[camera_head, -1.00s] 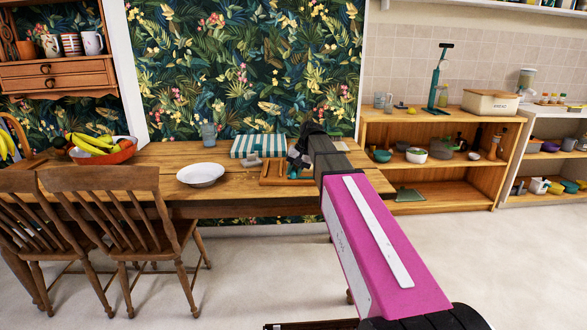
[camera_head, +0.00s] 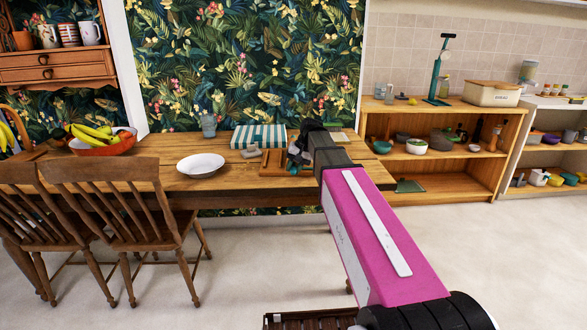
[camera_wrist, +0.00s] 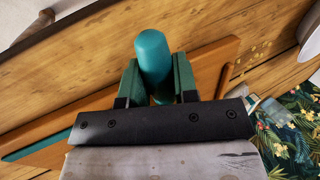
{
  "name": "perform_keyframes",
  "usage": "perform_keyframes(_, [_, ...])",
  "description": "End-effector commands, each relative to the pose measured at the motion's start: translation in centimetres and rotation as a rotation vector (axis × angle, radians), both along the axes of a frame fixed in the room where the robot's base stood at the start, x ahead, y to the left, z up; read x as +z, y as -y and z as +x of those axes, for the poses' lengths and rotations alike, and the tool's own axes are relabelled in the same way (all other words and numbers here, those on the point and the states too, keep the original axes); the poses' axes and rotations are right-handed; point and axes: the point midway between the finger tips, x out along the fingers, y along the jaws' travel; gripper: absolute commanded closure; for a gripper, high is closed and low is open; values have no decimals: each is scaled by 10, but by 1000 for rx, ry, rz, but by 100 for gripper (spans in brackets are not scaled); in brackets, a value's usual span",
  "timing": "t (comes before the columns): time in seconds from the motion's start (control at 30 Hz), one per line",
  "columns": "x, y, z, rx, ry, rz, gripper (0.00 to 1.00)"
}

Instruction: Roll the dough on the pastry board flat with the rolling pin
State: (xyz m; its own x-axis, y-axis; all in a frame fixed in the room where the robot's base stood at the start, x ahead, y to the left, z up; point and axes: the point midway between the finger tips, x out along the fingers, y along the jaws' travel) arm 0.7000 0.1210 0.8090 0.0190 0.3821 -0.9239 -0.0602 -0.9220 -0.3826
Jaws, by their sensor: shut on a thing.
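The pastry board (camera_head: 269,163) lies on the wooden table, near its right end. My gripper (camera_head: 297,158) is over the board's right part, partly hidden by my own arm in the head view. In the wrist view my gripper (camera_wrist: 156,75) is shut on a teal round-ended cylinder (camera_wrist: 152,48), which looks like a handle of the rolling pin. The rest of the pin is hidden. The orange-brown board (camera_wrist: 215,62) shows behind the fingers. I cannot make out the dough in either current view.
A teal-striped box (camera_head: 258,137) lies behind the board, and a small grey object (camera_head: 250,152) is beside it. A white plate (camera_head: 200,165) is to the left. Chairs (camera_head: 110,200) stand at the table's front left. An open shelf (camera_head: 450,178) stands to the right.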

Motion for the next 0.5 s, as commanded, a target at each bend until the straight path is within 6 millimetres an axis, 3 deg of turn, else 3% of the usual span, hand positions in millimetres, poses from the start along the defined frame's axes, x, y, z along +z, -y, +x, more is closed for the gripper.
perform_keyframes(0.5, [-4,3,0,0,1,0,100])
